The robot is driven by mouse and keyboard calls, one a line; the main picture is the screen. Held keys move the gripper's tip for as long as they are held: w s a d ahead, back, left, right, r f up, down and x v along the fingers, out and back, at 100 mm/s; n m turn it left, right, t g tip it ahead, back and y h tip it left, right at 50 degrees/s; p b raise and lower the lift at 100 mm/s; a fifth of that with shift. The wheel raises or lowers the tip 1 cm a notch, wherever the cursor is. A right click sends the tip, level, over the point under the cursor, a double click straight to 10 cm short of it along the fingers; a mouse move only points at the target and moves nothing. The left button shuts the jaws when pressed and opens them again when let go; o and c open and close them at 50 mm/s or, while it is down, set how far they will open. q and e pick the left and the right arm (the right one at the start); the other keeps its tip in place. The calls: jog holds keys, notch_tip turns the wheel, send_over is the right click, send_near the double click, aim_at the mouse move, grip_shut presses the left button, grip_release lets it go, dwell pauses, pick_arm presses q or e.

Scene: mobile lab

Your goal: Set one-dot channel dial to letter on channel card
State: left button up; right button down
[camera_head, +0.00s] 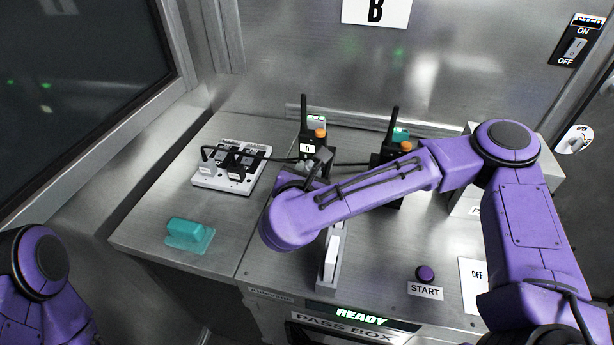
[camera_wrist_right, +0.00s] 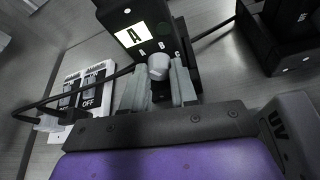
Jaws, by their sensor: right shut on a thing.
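A white channel card with a black "B" (camera_head: 375,10) is on the back wall in the head view. One white dot shows above the label in the right wrist view. My right gripper (camera_wrist_right: 157,85) is shut on this dial, one finger on each side. In the head view my arm partly hides it. My left gripper is out of view.
A second black radio (camera_head: 394,150) stands to the right, partly behind my right arm. A white switch panel (camera_head: 228,172) with cables and a teal block (camera_head: 187,232) are on the left counter. A purple START button (camera_head: 425,273) is in front right.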

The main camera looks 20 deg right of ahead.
dwell(0.3)
jog(key=c, duration=0.9)
grip_release()
jog(key=shift+o, duration=0.2)
jog(key=v, duration=1)
jog(key=shift+s+b, duration=0.25)
jog(key=shift+b, duration=0.2)
jog(key=shift+a+r, duration=0.1)
